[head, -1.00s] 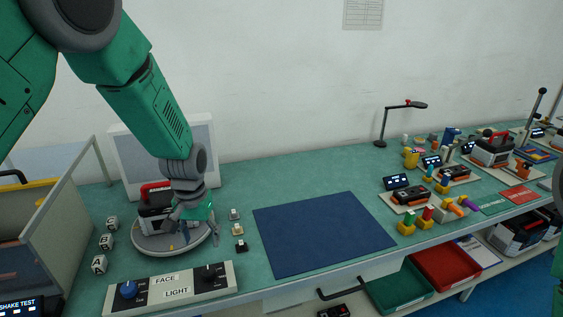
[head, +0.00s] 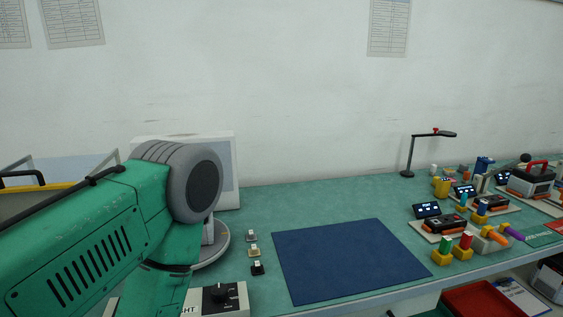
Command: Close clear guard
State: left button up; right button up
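At the left edge, part of a box-like station shows with pale see-through panels (head: 68,170), a yellow edge and a dark handle (head: 22,175). The panels look like the clear guard, but my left arm covers most of the station, so I cannot tell how far open it is. My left arm crosses the lower left of the view, large and close. Its gripper is out of view or hidden behind the arm. My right gripper is not in view.
A round grey turntable (head: 216,245) and a white panel (head: 228,165) stand partly behind my arm. A control box (head: 222,300) with a black knob is in front. A blue mat (head: 350,258) lies clear in the middle. Small devices and coloured blocks (head: 463,245) fill the right.

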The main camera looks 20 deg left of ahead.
aim_at(42, 185)
jog(key=u, duration=2)
jog(key=z, duration=0.55)
jog(key=j+z, duration=0.35)
jog(key=j, duration=0.15)
jog(key=j+z, duration=0.35)
jog(key=k+j+z, duration=0.1)
jog(key=j+z, duration=0.25)
jog(key=j, duration=0.25)
jog(key=k+j+z, duration=0.15)
jog(key=j+z, duration=0.2)
jog(key=j, duration=0.1)
